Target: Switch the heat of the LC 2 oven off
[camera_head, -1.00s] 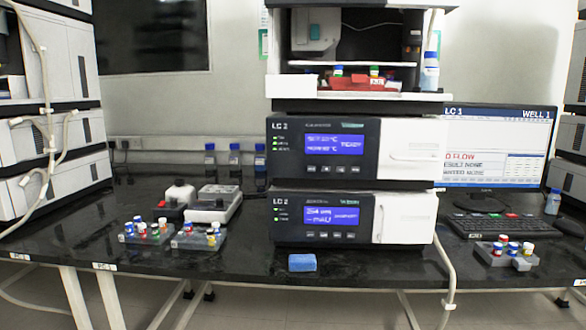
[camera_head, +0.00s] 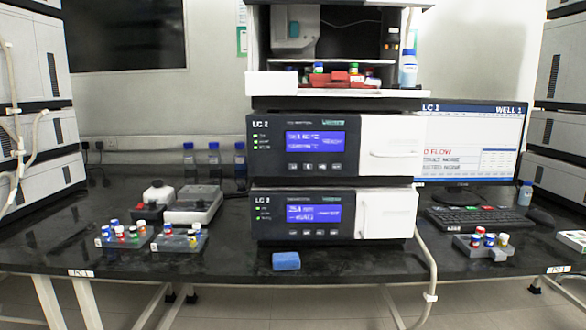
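The LC 2 stack stands in the middle of the black bench. Its upper module (camera_head: 273,145), labelled LC 2, has a lit blue display (camera_head: 315,141) that seems to show a temperature in °C. The digits are too blurred to read. A row of small buttons (camera_head: 315,167) sits under the display, and green lights are lit at its left. A white door (camera_head: 390,148) closes its right side. The lower module (camera_head: 272,216), also labelled LC 2, has its own blue display (camera_head: 314,213) and buttons. Neither of my grippers is in view.
An open sampler compartment with a red vial tray (camera_head: 337,79) tops the stack. A blue block (camera_head: 286,261) lies before it. Vial racks (camera_head: 180,242) and a white-topped device (camera_head: 193,204) stand left. A monitor (camera_head: 470,142), keyboard (camera_head: 485,218) and another vial rack (camera_head: 484,248) stand right.

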